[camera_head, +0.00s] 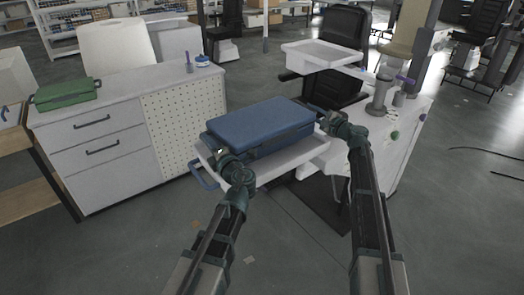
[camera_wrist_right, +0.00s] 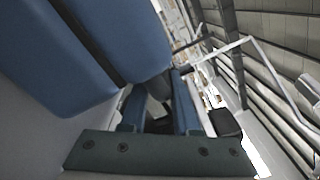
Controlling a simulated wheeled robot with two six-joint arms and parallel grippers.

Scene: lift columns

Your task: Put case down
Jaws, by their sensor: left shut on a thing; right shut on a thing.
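The blue case (camera_head: 262,122) lies flat, lid up, over a white tray (camera_head: 290,163) with a blue handle. I cannot tell whether it rests on the tray or hangs just above it. My left gripper (camera_head: 221,155) is shut on the case at its near left side. My right gripper (camera_head: 325,117) is shut on the case at its right end. In the right wrist view the case (camera_wrist_right: 95,45) fills the upper left, and the right gripper's fingers (camera_wrist_right: 160,108) are around a dark part, probably its handle.
A white drawer cabinet (camera_head: 100,140) with a pegboard side stands at the left, with a green case (camera_head: 65,93) on top. At the right, a white workbench (camera_head: 408,130) carries grey equipment. A black chair (camera_head: 345,28) and a raised white bin (camera_head: 320,54) stand behind.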

